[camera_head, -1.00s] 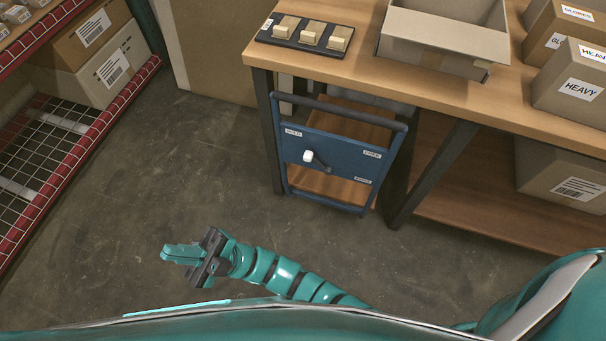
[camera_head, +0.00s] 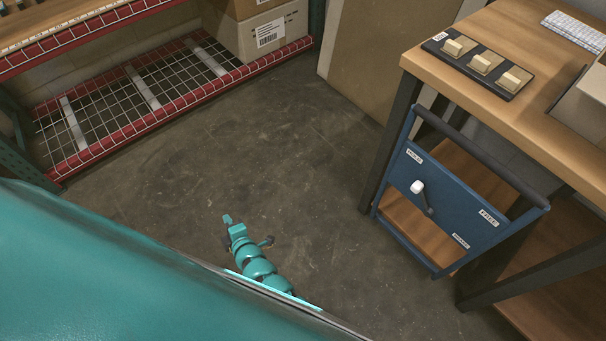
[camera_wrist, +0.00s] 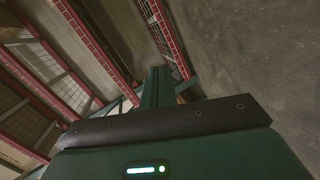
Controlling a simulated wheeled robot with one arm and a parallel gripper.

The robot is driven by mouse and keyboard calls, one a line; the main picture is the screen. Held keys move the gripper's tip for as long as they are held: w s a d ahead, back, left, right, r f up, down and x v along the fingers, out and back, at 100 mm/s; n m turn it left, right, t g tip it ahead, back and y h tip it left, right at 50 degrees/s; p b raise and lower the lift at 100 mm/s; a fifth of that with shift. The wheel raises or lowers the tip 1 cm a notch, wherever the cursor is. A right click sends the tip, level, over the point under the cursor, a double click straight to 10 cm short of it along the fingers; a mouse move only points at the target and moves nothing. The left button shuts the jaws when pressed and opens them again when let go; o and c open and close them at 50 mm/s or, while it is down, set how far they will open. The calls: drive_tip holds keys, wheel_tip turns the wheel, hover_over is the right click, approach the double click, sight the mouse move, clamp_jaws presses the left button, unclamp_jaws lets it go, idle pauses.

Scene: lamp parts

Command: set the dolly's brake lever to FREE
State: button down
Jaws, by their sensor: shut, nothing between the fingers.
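The blue dolly (camera_head: 455,198) stands under the front edge of the workbench at the right of the head view. Its brake lever (camera_head: 430,208) is a dark arm with a white knob (camera_head: 417,187) on the front panel. The knob end points up and left, toward the HOLD label (camera_head: 414,156). The FREE label (camera_head: 489,217) is at the panel's right. My gripper (camera_head: 227,219) is over the open floor, well left of the dolly, shut and empty.
The workbench (camera_head: 490,100) holds a black panel with three beige blocks (camera_head: 481,64). A red-edged wire rack (camera_head: 140,95) with boxes stands at the left and back. A large brown panel (camera_head: 375,60) leans behind. The floor (camera_head: 300,150) between rack and dolly is clear.

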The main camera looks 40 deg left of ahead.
drive_tip(key=w+d+m+t+h, duration=0.3)
drive_tip(key=w+d+t+h, duration=0.6)
drive_tip(key=w+d, duration=0.75)
drive_tip(key=w+d+r+m+t+h, duration=0.1)
drive_tip(key=d+r+m+t+h, duration=0.1)
drive_tip(key=d+r+h, duration=0.2)
drive_tip(key=w+d+r+m+t+h, duration=0.1)
drive_tip(key=w+d+r+m+h, duration=0.1)
drive_tip(key=d+r+h, duration=0.3)
drive_tip(key=d+m+h, duration=0.1)
drive_tip(key=d+h, duration=0.2)
drive_tip(key=d, duration=0.4)
drive_tip(key=shift+w+d+r+m+t+h, duration=0.2)
drive_tip(key=shift+w+d+m+t+h, duration=0.1)
drive_tip(key=shift+d+t+h, duration=0.1)
drive_tip(key=s+d+r+x, duration=0.1)
drive_tip(key=x, duration=1.1)
drive_tip(key=shift+w+d+r+b, duration=0.25)
drive_tip(key=shift+d+r+b, duration=0.15)
drive_tip(key=shift+d+r, duration=0.1)
